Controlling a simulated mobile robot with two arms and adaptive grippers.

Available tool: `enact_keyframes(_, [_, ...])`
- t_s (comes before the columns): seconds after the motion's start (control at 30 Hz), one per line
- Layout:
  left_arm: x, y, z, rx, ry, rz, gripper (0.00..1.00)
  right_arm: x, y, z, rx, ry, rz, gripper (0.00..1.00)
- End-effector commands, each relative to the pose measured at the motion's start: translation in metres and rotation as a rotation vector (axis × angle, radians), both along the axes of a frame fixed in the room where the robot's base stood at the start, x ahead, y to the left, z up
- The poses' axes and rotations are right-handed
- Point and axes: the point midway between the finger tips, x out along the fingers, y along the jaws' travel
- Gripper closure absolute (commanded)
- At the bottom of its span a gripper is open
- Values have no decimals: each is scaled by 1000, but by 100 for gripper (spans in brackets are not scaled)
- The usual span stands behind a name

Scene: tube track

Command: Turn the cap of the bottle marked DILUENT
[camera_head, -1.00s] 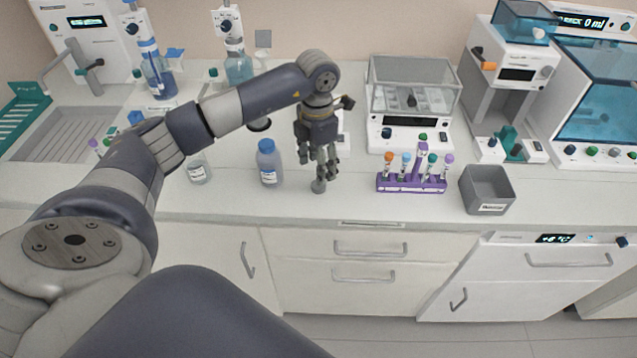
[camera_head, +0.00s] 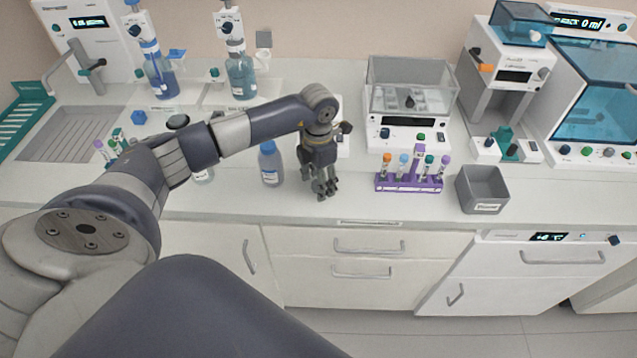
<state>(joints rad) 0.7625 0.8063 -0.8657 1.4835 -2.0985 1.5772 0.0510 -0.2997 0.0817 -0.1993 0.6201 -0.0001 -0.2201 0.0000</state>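A blue bottle (camera_head: 271,166) with a blue cap stands upright on the counter, in the middle left of the head view. Its label is too small to read, so I cannot tell whether it is marked DILUENT. A second, clear bottle (camera_head: 205,175) stands further left, mostly hidden behind my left arm. My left gripper (camera_head: 322,194) points down over the counter just right of the blue bottle, apart from it. Its fingers are bunched and too small to show whether they are open. I see nothing held in it. My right gripper is out of view.
A purple rack (camera_head: 408,186) of coloured-cap tubes and a grey bin (camera_head: 483,189) stand to the right. A balance (camera_head: 410,92) is behind the rack. Blue reagent bottles (camera_head: 241,77) stand at the back left. The counter between gripper and rack is clear.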

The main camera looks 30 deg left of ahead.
Motion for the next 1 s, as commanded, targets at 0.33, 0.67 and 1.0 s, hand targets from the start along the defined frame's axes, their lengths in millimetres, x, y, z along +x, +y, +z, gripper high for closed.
enact_keyframes(0.33, [0,0,0,0,0,0,67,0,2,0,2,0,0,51])
enact_keyframes(0.67, [0,0,1,0,0,0,78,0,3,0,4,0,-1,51])
enact_keyframes(1.0, [1,1,12,0,-3,1,78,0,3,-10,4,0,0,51])
